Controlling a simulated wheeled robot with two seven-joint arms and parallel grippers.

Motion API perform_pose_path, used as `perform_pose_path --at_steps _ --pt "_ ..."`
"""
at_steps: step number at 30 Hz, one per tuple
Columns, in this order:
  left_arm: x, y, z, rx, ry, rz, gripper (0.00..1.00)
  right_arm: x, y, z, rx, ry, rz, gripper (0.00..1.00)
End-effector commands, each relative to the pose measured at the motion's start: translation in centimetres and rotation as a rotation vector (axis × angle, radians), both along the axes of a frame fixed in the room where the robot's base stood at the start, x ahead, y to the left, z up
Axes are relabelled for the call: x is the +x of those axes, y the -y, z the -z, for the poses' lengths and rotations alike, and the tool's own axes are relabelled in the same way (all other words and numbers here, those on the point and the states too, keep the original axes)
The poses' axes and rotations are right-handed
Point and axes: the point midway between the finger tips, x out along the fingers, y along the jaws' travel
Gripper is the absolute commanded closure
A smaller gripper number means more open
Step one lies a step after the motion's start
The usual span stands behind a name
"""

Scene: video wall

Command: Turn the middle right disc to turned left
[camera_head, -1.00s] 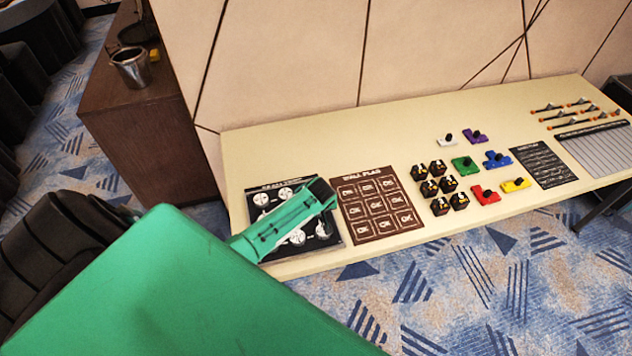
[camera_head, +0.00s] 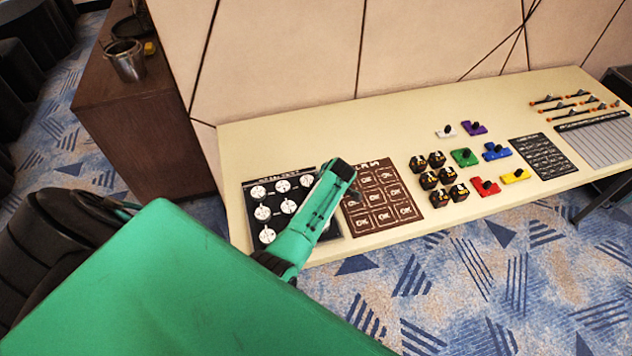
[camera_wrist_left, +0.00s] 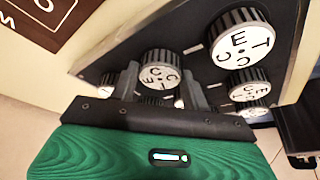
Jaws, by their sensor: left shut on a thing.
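The dark panel (camera_head: 247,197) with white-faced round discs lies at the left end of the table. My left gripper (camera_head: 318,208) is over its right side in the head view and hides the right discs there. In the left wrist view the two fingers of my left gripper (camera_wrist_left: 160,80) stand on either side of one ribbed disc (camera_wrist_left: 160,77), shut on it. It looks like the middle right disc; its face has letters and a small mark. Other discs, one larger and nearer (camera_wrist_left: 241,45), show to the right. My right gripper is not in view.
A brown board (camera_head: 412,212) with square tiles lies just right of the panel. Black blocks (camera_head: 430,180), coloured switches (camera_head: 486,186) and small levers (camera_head: 565,103) are further right on the cream table (camera_head: 300,135). A wall rises behind it.

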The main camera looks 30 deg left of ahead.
Motion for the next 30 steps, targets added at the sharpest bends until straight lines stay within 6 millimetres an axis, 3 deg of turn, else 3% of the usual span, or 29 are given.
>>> perform_pose_path --at_steps 12,30 --pt "0.3 -0.2 0.0 0.003 0.004 -0.250 0.76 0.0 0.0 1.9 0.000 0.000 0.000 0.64" --pt "0.3 -0.3 -0.2 0.004 0.004 -0.310 0.76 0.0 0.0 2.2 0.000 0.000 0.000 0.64"
